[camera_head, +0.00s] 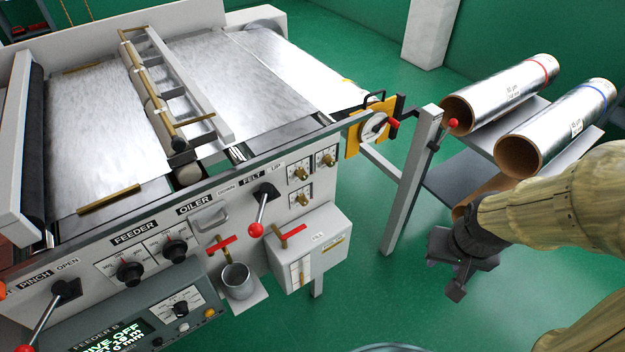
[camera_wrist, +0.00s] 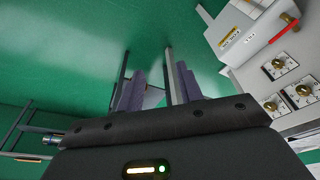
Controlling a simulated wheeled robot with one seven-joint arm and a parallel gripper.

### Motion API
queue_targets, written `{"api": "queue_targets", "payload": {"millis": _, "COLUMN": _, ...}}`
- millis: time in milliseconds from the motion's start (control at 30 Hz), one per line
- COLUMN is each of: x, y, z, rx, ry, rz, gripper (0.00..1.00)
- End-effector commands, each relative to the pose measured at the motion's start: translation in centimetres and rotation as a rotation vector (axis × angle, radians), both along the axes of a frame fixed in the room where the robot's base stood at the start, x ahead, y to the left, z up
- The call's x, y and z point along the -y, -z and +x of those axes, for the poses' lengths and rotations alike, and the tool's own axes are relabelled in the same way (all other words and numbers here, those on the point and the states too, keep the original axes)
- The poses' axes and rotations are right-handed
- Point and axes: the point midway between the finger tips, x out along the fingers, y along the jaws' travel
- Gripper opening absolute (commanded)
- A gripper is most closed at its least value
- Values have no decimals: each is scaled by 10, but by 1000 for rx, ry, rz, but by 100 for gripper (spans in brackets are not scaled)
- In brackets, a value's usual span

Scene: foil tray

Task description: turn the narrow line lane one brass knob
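Three small brass knobs on white dial plates sit at the right end of the machine's front panel: an upper left knob (camera_head: 300,173), an upper right knob (camera_head: 326,159) and a lower knob (camera_head: 302,198). Their lettering is too small to read, so I cannot tell which is lane one. In the wrist view, brass knobs show at the right edge, one of them nearest the box (camera_wrist: 278,64). My gripper (camera_head: 444,278) hangs right of the panel, well apart from the knobs. Its two purple-grey fingers (camera_wrist: 160,92) are spread with nothing held between them.
A white box (camera_head: 310,246) with a red lever juts out below the knobs. A metal cup (camera_head: 237,280) sits left of the box.

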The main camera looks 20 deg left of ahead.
Motion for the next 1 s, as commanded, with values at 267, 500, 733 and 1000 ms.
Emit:
{"api": "queue_targets", "payload": {"millis": 267, "x": -1, "y": 12, "z": 10, "rx": 50, "ry": -16, "rz": -10, "gripper": 46}}
{"api": "queue_targets", "payload": {"millis": 500, "x": -12, "y": 50, "z": 58, "rx": 308, "ry": -110, "rz": -30, "gripper": 46}}
{"api": "queue_targets", "payload": {"millis": 733, "x": -49, "y": 70, "z": 104, "rx": 619, "ry": -254, "rz": 23, "gripper": 46}}
{"api": "queue_targets", "payload": {"millis": 1000, "x": -113, "y": 81, "z": 123, "rx": 943, "ry": -450, "rz": 195, "gripper": 46}}
